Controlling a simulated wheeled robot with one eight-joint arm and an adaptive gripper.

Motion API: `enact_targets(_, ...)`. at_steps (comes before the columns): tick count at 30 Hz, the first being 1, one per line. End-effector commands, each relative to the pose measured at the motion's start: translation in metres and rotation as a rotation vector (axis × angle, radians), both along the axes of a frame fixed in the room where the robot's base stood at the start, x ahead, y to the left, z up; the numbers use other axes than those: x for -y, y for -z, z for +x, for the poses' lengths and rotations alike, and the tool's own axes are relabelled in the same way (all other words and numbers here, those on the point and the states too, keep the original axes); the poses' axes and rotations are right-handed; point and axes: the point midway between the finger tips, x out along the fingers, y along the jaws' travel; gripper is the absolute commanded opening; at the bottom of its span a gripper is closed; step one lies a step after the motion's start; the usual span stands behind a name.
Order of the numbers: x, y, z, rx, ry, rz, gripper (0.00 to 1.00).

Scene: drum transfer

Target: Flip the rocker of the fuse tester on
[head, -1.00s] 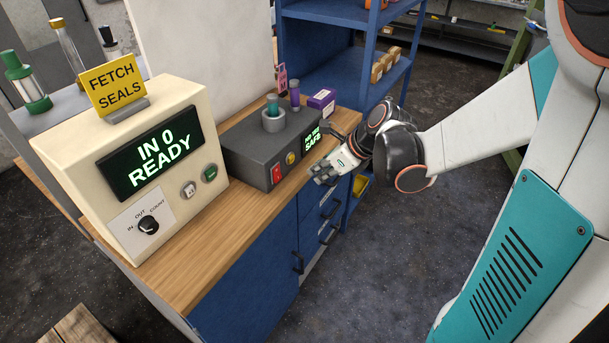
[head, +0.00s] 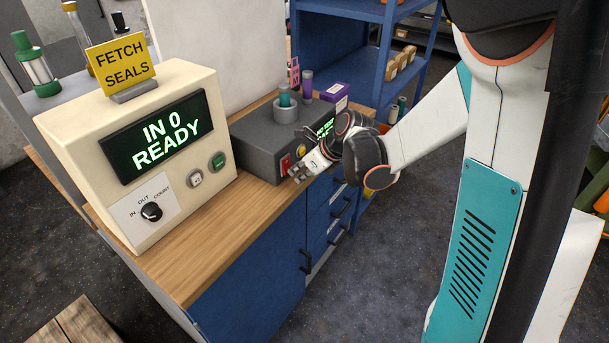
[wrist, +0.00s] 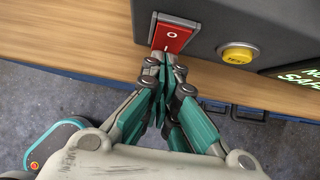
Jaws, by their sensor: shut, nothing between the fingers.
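The fuse tester is a dark grey box (head: 252,146) on the wooden bench. Its red rocker (wrist: 172,36), marked O at the top and I at the bottom, is on the front face; it also shows in the head view (head: 285,166). My gripper (wrist: 166,62) is shut and empty. Its fingertips are at the lower edge of the rocker in the wrist view; I cannot tell whether they touch it. In the head view my gripper (head: 293,176) is just in front of the rocker. The tester's display is partly hidden by my arm in the head view.
A yellow TEST button (wrist: 237,54) is right of the rocker. A cream box reading IN 0 READY (head: 118,190) stands left of the tester. A purple box (head: 334,92) and blue shelves (head: 345,68) are behind. The wooden bench front (head: 215,240) is clear.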

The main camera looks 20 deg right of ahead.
Motion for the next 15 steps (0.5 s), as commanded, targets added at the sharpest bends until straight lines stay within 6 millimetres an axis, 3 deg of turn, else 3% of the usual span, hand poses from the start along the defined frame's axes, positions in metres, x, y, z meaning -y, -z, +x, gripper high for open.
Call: enact_targets(15, -0.0041, 0.0049, 0.0059, 0.0, 0.0, 0.0, 0.0)
